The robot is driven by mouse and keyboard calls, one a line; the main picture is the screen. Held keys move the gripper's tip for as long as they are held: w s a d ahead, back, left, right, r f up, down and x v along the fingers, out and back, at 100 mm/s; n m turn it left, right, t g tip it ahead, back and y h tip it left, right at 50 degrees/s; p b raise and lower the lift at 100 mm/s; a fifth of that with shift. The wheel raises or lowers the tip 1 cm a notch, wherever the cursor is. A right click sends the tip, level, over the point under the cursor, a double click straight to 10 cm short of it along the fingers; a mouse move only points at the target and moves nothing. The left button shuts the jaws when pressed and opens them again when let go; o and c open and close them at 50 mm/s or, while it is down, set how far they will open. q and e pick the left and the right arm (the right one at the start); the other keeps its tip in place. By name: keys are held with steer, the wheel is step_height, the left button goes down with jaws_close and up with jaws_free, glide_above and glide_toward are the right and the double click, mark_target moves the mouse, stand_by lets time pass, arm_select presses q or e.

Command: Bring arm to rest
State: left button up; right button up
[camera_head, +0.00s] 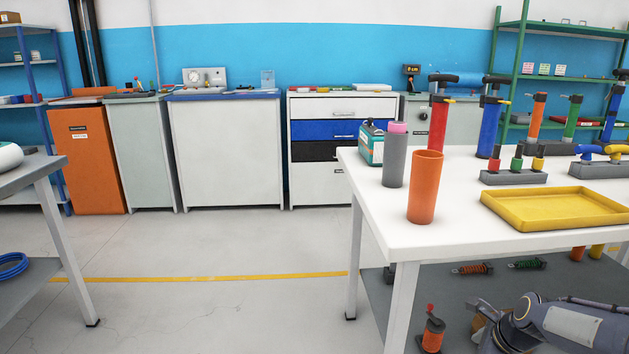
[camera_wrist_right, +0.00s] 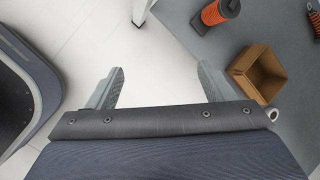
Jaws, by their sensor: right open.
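My right arm (camera_head: 560,325) shows at the lower right of the head view, low beside the table's lower shelf. Its fingers are not clear there. In the right wrist view my right gripper (camera_wrist_right: 160,88) is open, with its two fingers wide apart and nothing between them. The pale floor and a table leg (camera_wrist_right: 141,10) lie beyond the fingers. My left gripper is in neither view.
A white table (camera_head: 375,205) holds an orange cup (camera_head: 425,190), a grey cylinder (camera_head: 394,160), a yellow tray (camera_head: 555,224) and several pumps. On its lower shelf (camera_head: 480,290) are an orange pump (camera_head: 432,332) and a cardboard box (camera_wrist_right: 262,75). The floor at left centre is clear.

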steer(key=s+a+r+n+y, duration=0.1)
steer(key=s+a+r+n, duration=0.3)
steer(key=s+n, duration=0.25)
steer(key=s+a+r+n, duration=0.4)
steer(key=s+r+n, duration=0.1)
steer(key=s, duration=0.2)
steer(key=s+a+f+n, duration=0.1)
steer(key=s+a+n, duration=0.2)
steer(key=s+n, duration=0.35)
steer(key=s+a+n, duration=0.3)
steer(key=s+n, duration=0.2)
steer(key=s, duration=0.2)
step_height(320, 180, up, 33)
steer(key=p, duration=3.3)
steer(key=shift+w+d+n+t+y, duration=0.25)
steer(key=shift+n+t+y, duration=0.05)
steer(key=shift+t+y, duration=0.1)
